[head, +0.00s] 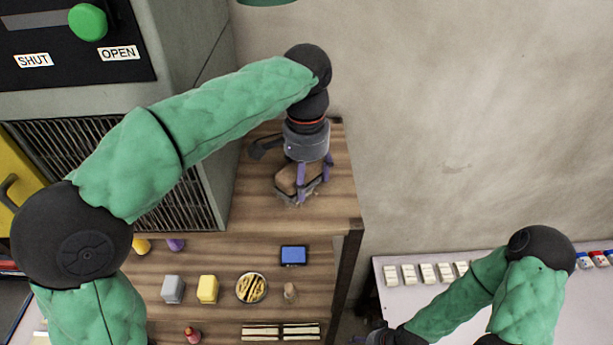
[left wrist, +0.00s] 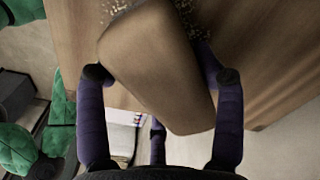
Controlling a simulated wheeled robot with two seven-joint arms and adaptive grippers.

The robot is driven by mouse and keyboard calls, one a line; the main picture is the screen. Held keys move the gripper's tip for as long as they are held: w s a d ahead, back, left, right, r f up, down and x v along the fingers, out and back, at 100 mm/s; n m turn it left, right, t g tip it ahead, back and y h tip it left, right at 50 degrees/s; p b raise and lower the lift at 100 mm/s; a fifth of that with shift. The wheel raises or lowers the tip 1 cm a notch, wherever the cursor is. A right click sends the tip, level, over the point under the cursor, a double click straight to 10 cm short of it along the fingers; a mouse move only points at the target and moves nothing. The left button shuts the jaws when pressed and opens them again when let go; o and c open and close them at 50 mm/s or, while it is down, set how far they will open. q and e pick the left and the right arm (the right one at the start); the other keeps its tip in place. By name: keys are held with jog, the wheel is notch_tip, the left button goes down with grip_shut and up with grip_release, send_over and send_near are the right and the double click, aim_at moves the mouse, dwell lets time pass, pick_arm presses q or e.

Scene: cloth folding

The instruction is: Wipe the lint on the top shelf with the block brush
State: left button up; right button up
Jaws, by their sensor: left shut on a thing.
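My left gripper (head: 302,180) is over the top shelf (head: 343,190) of the wooden unit, with its purple fingers pointing down. It is shut on a brown block brush (head: 287,178). In the left wrist view the brush (left wrist: 160,65) is a tan block between the purple fingers (left wrist: 158,90), tilted in the picture. A speckled patch of lint (left wrist: 128,14) shows at the far end of the brush, and some greyish specks of lint (head: 292,202) show at its foot in the head view. Whether the brush touches the shelf is hard to tell. My right gripper (head: 380,337) is at the bottom edge, mostly cut off.
A lower shelf holds a grey block (head: 173,289), a yellow block (head: 207,289), a round dish (head: 251,288) and a blue tablet-like item (head: 293,255). A grey machine (head: 190,60) stands left of the top shelf. A white table (head: 410,300) with small blocks is at right.

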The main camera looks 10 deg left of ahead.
pick_arm(q)
jog(key=shift+w+a+r+p, duration=0.1)
jog(key=shift+w+p, duration=0.6)
jog(key=shift+w, duration=0.45)
jog(key=shift+a, duration=0.1)
pick_arm(e)
jog(key=shift+s+d+r, duration=0.15)
jog(key=shift+r, duration=0.25)
jog(key=shift+s+d+r, duration=0.1)
jog(key=shift+s+r, duration=0.05)
jog(key=shift+r, duration=0.25)
pick_arm(q)
jog(key=shift+a, duration=0.1)
pick_arm(e)
jog(key=shift+d+f, duration=0.1)
pick_arm(q)
jog(key=shift+a+f, duration=0.15)
jog(key=shift+f, duration=0.1)
pick_arm(e)
jog(key=shift+w+d+f, duration=0.2)
jog(key=shift+w, duration=0.05)
pick_arm(q)
jog(key=shift+f+b, duration=0.1)
jog(key=shift+b, duration=0.2)
pick_arm(e)
jog(key=shift+f, duration=0.1)
